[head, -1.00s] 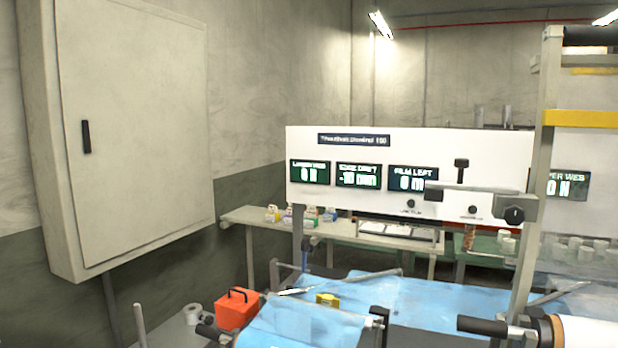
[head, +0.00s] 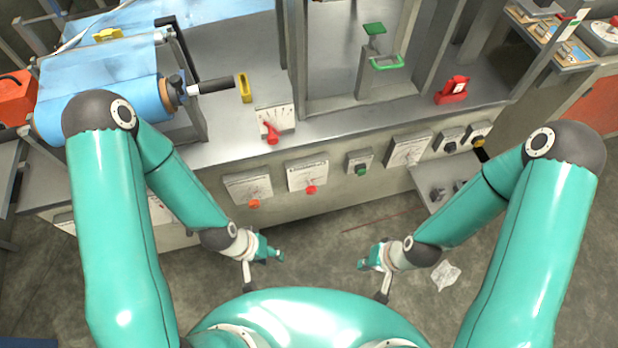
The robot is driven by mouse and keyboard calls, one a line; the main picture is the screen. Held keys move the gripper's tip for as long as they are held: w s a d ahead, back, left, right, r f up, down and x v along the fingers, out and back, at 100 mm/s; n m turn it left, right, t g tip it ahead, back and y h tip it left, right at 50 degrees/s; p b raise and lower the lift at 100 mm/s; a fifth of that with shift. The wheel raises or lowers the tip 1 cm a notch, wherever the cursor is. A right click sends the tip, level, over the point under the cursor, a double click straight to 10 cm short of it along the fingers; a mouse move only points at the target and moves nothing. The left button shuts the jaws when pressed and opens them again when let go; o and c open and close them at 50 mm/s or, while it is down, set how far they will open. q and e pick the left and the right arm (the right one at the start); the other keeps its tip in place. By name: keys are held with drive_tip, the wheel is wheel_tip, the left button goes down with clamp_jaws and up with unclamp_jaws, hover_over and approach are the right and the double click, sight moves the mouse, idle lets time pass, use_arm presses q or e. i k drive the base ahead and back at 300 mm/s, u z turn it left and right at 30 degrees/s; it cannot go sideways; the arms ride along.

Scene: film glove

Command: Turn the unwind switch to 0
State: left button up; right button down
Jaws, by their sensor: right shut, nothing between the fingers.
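The machine's front face carries several switch plates with knobs: one with an orange knob (head: 253,203), one with a red knob (head: 311,189), one with a green knob (head: 362,171), and dark knobs (head: 449,147) further right. The labels are too small to read, so I cannot tell which is the unwind switch or its setting. My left gripper (head: 277,256) hangs in front of the machine, below and apart from the orange and red knobs; its jaws are too small to read. My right gripper (head: 363,264) is shut and empty, below and apart from the green knob.
A red lever (head: 271,134) stands by a scale plate on the bench edge. A blue film roll (head: 105,108) lies at the left, beside an orange box (head: 15,95). A red block (head: 452,90) sits at the right. Crumpled paper (head: 446,276) lies on the floor.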

sight(311, 189)
drive_tip(key=k, duration=1.2)
drive_tip(key=u, duration=0.05)
drive_tip(key=i, duration=0.75)
